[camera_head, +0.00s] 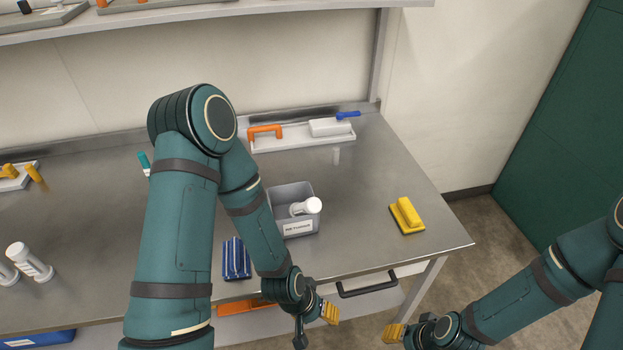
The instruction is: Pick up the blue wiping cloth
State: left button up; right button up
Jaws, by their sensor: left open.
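The blue wiping cloth (236,259) shows white stripes and lies flat on the steel table, near its front edge. My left forearm passes just to its right. My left gripper (318,325) is open, beyond the table's front edge and to the lower right of the cloth, apart from it. One yellow fingertip of it shows. My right gripper (395,333) shows a yellow fingertip at the bottom of the view, off the table; its opening cannot be made out.
A grey labelled bin (298,229) holding a white bottle stands right of my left forearm. A tray (290,140) with orange and blue handled items sits at the back. The right tabletop is mostly clear.

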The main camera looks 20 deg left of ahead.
aim_at(236, 262)
jog(key=u, duration=1.3)
